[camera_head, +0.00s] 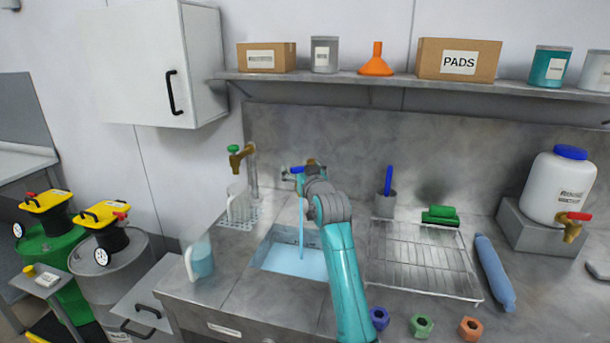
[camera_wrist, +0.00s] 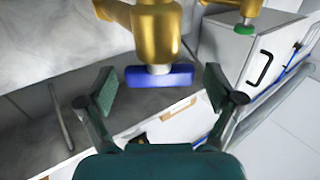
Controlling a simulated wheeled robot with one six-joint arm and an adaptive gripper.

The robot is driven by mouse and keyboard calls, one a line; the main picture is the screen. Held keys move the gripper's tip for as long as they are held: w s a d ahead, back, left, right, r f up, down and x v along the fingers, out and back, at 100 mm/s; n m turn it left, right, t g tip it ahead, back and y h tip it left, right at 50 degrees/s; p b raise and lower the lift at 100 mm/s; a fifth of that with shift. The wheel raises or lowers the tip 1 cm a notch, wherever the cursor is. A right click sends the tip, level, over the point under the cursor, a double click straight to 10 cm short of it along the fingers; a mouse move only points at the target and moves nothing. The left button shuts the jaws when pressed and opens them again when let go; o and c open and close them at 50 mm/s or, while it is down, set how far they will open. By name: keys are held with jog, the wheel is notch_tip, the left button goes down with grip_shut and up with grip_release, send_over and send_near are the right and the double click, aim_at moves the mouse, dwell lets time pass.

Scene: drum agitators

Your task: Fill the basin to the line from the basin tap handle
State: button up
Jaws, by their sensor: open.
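The basin (camera_head: 262,250) in the counter holds light blue water. A blue stream (camera_head: 301,228) falls into it from the basin tap, which is mostly hidden behind my arm. The blue basin tap handle (camera_head: 298,169) shows just past my wrist. In the wrist view, the blue handle (camera_wrist: 160,76) hangs crosswise under the brass tap body (camera_wrist: 157,30). My gripper (camera_wrist: 159,88) is open, with one pad on each side of the handle and gaps between. I cannot make out a fill line on the basin wall.
A green-handled brass tap (camera_head: 240,157) stands left, above a clear jug (camera_head: 238,203). Another jug (camera_head: 199,258) with blue liquid stands by the front left. A wire rack (camera_head: 420,262) lies right of the basin. A shelf (camera_head: 360,80) runs above.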

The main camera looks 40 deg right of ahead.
jog(key=v, duration=1.1)
jog(key=shift+s, duration=0.35)
dwell(4.7)
jog(key=x, duration=1.2)
jog(key=c, duration=1.2)
